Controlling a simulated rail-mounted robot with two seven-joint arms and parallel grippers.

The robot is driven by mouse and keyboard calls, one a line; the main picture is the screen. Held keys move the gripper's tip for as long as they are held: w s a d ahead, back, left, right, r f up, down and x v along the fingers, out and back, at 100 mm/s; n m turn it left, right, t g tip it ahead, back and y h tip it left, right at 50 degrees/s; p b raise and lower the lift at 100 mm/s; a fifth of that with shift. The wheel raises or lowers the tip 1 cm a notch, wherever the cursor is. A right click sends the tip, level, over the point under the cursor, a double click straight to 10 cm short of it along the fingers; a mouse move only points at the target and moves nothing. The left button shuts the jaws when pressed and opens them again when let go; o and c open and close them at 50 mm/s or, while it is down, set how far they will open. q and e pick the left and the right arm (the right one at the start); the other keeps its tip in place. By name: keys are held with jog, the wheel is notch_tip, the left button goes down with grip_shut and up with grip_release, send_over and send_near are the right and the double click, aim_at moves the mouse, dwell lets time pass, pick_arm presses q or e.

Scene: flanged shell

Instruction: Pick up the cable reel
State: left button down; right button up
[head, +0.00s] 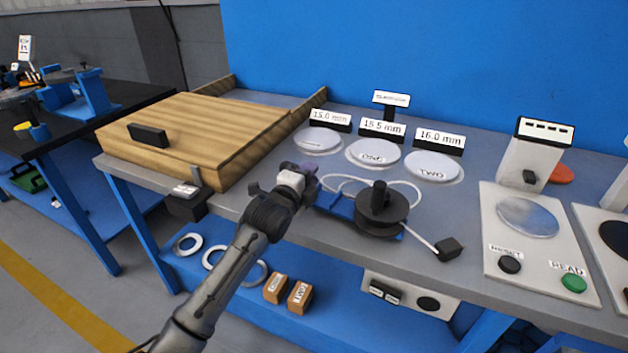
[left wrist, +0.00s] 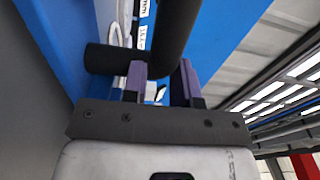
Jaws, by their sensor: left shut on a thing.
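The cable reel (head: 382,212) is a dark round spool with an upright post and a blue base, on the grey bench. A white cable loops behind it and a lead runs to a small black block (head: 448,249). My left gripper (head: 308,172) is at the left end of the reel's blue base, and hides that end. In the left wrist view its purple fingertips (left wrist: 162,78) are around a dark bar (left wrist: 176,30), which appears to be part of the reel. The grip itself is partly hidden. My right gripper is not in view.
Round pads (head: 373,154) with size signs lie behind the reel. A wooden box (head: 215,130) stands at the left. A panel with buttons (head: 530,235) and a white stand (head: 535,155) are at the right. Rings and small boxes (head: 300,297) lie on the lower blue shelf.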

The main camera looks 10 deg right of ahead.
pick_arm(q)
notch_tip(320, 180, up, 3)
jog(key=shift+r+p, duration=0.2)
jog(key=shift+p, duration=0.45)
jog(key=s+d+r+p, duration=0.5)
jog(key=s+d+r, duration=0.1)
jog(key=d, duration=0.3)
jog(key=shift+s+d+r, duration=0.15)
jog(key=shift+s+r, duration=0.05)
jog(key=shift+s, duration=0.35)
jog(key=shift+w+a+p, duration=1.1)
jog(key=shift+w+a, duration=0.1)
jog(key=shift+a, duration=0.35)
jog(key=shift+w+a+p, duration=1.05)
jog(key=shift+w+a, duration=0.15)
jog(key=shift+a, duration=0.3)
jog(key=shift+w+a+p, duration=1.1)
jog(key=shift+w+a, duration=0.1)
jog(key=shift+a, duration=0.35)
jog(key=shift+f, duration=0.15)
